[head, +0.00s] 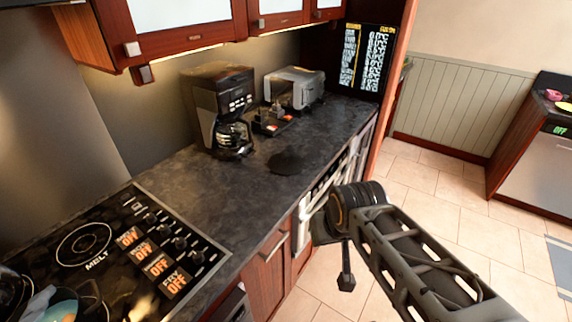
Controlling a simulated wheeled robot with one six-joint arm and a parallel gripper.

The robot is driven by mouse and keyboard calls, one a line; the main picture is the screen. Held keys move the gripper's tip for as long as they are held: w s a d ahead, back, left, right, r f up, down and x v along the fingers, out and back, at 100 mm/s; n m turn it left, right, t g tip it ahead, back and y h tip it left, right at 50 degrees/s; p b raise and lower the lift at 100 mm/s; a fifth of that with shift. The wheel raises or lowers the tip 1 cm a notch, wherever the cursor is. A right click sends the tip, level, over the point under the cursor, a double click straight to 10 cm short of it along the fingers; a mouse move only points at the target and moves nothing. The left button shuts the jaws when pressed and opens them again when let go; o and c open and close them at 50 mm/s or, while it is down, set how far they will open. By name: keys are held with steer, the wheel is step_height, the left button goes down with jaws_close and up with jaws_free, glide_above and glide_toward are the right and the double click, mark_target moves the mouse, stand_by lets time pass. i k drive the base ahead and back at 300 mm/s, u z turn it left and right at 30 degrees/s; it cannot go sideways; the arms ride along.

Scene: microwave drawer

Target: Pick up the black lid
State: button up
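A flat, dark round piece, which looks like the black lid (285,163), lies on the dark countertop (205,188), to the right of the coffee maker. It is hard to make out against the dark surface. My gripper (346,278) hangs at the end of my arm, in front of the counter's front edge and nearer to the camera than the lid. It is apart from the lid. Its fingers are small and partly hidden by the wrist, so I cannot tell whether they are open or shut.
A coffee maker (220,108) with a glass pot, a small black stand (271,122) and a silver toaster (295,88) stand along the back. A stove top (150,245) is at the lower left. Wooden cabinets (200,40) hang above. Tiled floor (440,205) is clear on the right.

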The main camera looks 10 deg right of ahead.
mark_target(284, 163)
steer(key=u, duration=4.6)
steer(key=k, duration=1.9)
steer(key=z, duration=1.45)
